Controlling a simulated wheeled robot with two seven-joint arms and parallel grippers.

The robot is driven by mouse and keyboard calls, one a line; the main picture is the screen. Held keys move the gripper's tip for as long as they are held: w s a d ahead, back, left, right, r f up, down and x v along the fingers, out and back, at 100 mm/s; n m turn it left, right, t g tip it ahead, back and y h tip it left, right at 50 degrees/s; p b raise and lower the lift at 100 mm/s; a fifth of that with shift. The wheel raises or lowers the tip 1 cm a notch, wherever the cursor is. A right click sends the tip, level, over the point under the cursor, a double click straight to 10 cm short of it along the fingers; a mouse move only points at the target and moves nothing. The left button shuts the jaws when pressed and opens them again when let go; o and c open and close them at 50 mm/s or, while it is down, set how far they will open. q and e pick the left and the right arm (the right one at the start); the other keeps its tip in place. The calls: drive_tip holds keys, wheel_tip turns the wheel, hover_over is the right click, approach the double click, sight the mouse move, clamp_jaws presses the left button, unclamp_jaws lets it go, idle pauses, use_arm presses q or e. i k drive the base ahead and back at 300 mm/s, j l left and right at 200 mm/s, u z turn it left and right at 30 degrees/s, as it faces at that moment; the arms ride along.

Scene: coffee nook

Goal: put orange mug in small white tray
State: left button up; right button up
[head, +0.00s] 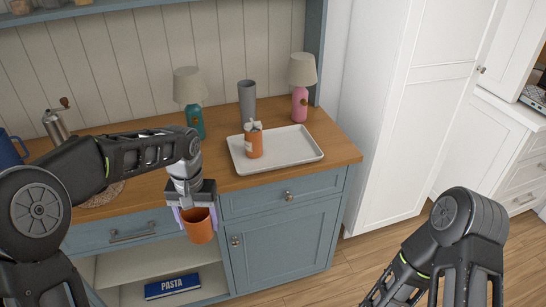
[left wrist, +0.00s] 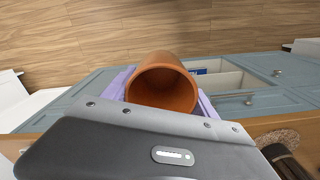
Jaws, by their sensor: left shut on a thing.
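The orange mug (head: 200,227) is held by my left gripper (head: 197,213), in front of the cabinet and below the level of the counter top. In the left wrist view the orange mug (left wrist: 163,88) shows its open mouth toward the camera, between the purple fingers. The small white tray (head: 308,157) lies on the right part of the wooden counter, up and to the right of the mug. An orange container (head: 253,143) with a white top stands on the tray. My right arm is at the lower right, and its gripper's fingertips do not show.
A teal lamp (head: 188,95), a grey cup (head: 247,102) and a pink lamp (head: 301,80) stand behind the tray. A coffee grinder (head: 57,127) and a blue mug (head: 10,150) are at the left. The counter edge and an open shelf with a pasta box (head: 172,286) are near the gripper.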

sight(288, 151)
drive_tip(key=z, duration=1.8)
drive_tip(key=j, duration=1.45)
drive_tip(key=i, duration=0.05)
